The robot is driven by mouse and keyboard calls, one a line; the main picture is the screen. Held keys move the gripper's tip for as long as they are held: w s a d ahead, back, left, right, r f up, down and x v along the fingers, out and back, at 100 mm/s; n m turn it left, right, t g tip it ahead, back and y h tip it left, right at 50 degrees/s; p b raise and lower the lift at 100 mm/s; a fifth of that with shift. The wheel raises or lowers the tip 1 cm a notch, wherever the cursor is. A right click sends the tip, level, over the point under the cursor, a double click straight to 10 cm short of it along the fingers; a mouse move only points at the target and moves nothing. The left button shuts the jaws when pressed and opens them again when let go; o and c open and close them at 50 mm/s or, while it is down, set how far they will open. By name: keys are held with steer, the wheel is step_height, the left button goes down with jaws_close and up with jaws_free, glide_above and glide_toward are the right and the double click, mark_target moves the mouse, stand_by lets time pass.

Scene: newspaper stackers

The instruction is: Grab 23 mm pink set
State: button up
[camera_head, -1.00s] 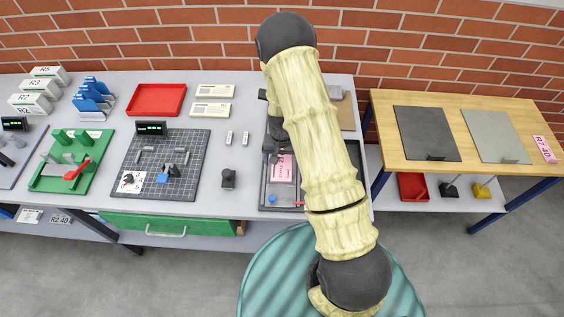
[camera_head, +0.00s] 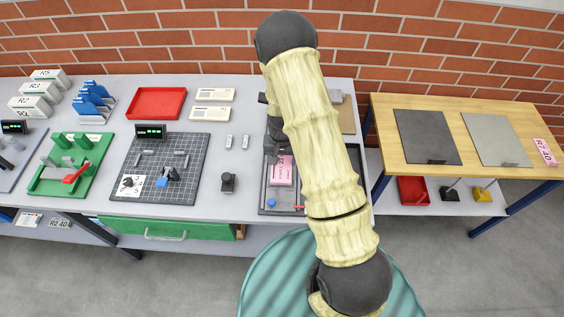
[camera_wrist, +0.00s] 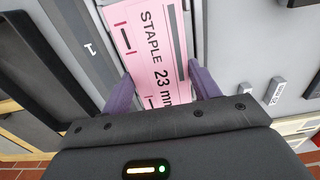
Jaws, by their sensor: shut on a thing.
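The pink set (camera_head: 283,172) lies in a dark grey tray (camera_head: 264,192) on the grey bench, partly hidden by my arm. In the wrist view the pink set (camera_wrist: 150,52) shows the print "STAPLE 23 mm". My gripper (camera_wrist: 160,88) has its two purple fingers on either side of the pink set, shut on it. In the head view my gripper (camera_head: 274,152) is at the far end of the pink set, mostly hidden by the wrist. I cannot tell whether the set is lifted off the tray floor.
Left of the tray stand a small dark block (camera_head: 228,182) and a gridded dark board (camera_head: 190,170) with fittings. A red tray (camera_head: 157,102) and a green fixture (camera_head: 72,163) are further left. A wooden table (camera_head: 450,170) with two flat plates stands at the right.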

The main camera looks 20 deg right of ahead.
mark_target(282, 162)
step_height(282, 162, up, 9)
steer(key=shift+f+b, duration=0.2)
steer(key=shift+b, duration=0.85)
